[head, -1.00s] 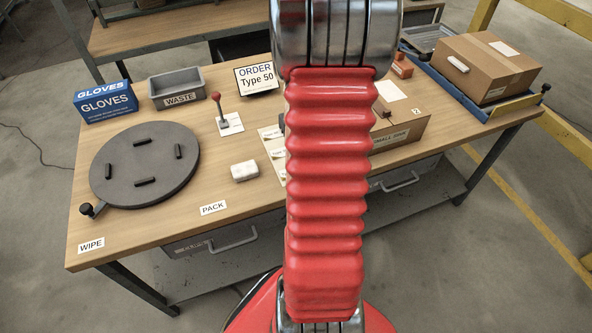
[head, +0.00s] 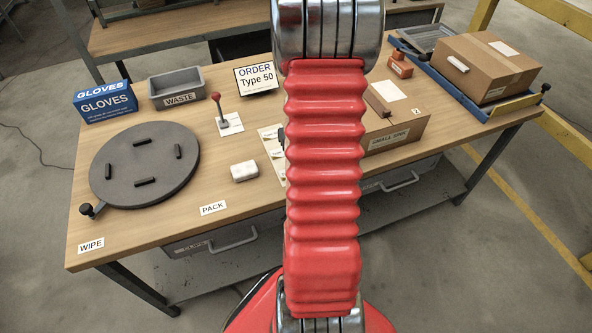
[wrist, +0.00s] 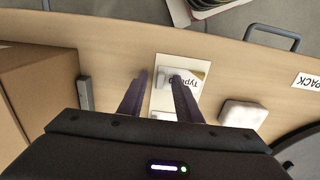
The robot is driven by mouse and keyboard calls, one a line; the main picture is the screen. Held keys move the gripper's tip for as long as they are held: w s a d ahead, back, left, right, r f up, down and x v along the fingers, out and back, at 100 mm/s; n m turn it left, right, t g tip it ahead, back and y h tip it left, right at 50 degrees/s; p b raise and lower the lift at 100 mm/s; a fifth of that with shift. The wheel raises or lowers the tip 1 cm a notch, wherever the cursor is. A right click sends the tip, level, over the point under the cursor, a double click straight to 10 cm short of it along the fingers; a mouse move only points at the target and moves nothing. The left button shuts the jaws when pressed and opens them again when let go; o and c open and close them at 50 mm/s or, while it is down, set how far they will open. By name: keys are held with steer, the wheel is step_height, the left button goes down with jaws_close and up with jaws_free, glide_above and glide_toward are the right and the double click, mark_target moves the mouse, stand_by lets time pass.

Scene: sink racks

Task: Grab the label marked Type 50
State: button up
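My gripper (wrist: 158,76) shows in the wrist view with its two dark fingers apart and nothing seen between them but the label sheet. The pale label sheet (wrist: 160,102) lies on the bench under and beyond the fingers. A white label (wrist: 190,80) on it carries upside-down text starting "Type"; its number is partly hidden by the right finger, so I cannot read it fully. In the head view the sheet (head: 267,133) shows only its left strip with several labels; my red arm hides the rest and my gripper. The order sign (head: 257,78) reads "Type 50".
A white block (head: 244,171) lies left of the sheet. A red-knobbed lever (head: 217,110), a grey turntable (head: 145,165), a waste bin (head: 177,88) and a gloves box (head: 105,102) stand further left. A small cardboard box (head: 398,125) stands right of the sheet.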

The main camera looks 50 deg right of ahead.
steer(key=shift+c, duration=0.2)
jaws_close()
stand_by(0.4)
step_height(320, 180, up, 10)
stand_by(0.6)
steer(key=shift+w, duration=0.1)
stand_by(0.4)
